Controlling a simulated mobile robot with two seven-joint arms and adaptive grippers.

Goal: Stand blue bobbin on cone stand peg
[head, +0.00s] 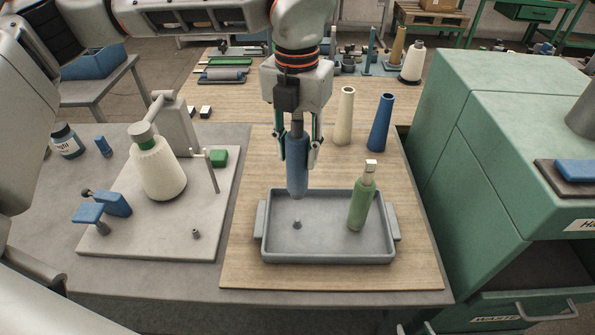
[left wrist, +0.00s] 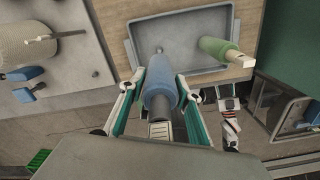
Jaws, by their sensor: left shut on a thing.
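My left gripper (head: 299,160) is shut on the blue bobbin (head: 297,180) and holds it nearly upright, narrow end up. The left wrist view shows the bobbin (left wrist: 160,92) between both fingers. The grey tray-like stand (head: 330,252) lies below on a wooden board. Its bare peg (head: 297,224) stands at the left, just below the bobbin's lower end, with a gap visible between them. A green bobbin (head: 361,205) with a pale top stands in the stand's right half. Parts of my right gripper (head: 416,328) show at the bottom edge; its jaw state is unclear.
A winder plate (head: 120,245) with a cream yarn cone (head: 157,170) stands to the left. A cream cone (head: 344,117) and a dark blue cone (head: 380,123) stand behind the stand. A green cabinet (head: 480,130) closes off the right side.

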